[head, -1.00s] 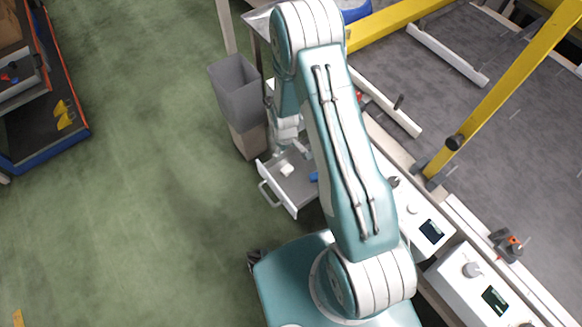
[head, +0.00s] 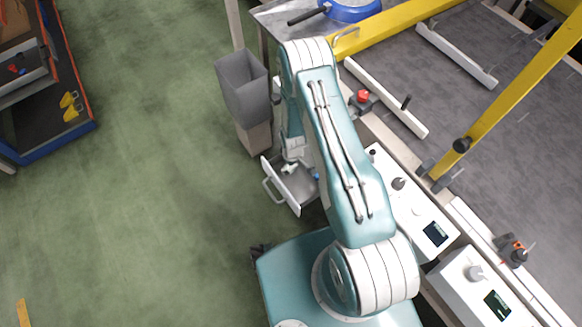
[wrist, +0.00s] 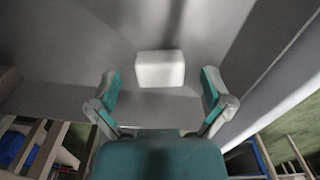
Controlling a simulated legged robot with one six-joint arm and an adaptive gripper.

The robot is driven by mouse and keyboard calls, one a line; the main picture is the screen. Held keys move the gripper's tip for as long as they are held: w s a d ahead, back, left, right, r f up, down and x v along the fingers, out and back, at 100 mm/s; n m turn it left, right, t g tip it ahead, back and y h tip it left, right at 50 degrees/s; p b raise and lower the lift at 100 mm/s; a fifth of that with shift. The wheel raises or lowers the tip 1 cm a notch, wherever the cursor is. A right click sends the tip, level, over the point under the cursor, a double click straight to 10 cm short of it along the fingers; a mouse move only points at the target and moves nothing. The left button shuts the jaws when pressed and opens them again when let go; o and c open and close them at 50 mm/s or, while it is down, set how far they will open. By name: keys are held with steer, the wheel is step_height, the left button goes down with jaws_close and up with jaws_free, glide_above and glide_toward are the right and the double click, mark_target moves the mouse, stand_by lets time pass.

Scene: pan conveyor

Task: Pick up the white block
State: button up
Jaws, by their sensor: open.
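The white block (wrist: 160,68) lies on the grey floor of the open drawer (head: 296,193). In the wrist view it is upper middle, centred between my gripper's fingers and just beyond their tips. My gripper (wrist: 160,84) is open, with one teal and grey finger to each side and nothing held. In the head view my arm reaches down over the drawer, and the gripper mostly hides the block there. I cannot tell how high the fingertips are above the drawer floor.
A small blue item (head: 315,175) is at the drawer's right side, partly behind my arm. A grey bin (head: 243,88) stands just behind the drawer. White control boxes (head: 425,222) line the right.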

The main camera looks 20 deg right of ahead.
steer(key=shift+f, duration=0.6)
steer(key=c, duration=0.8)
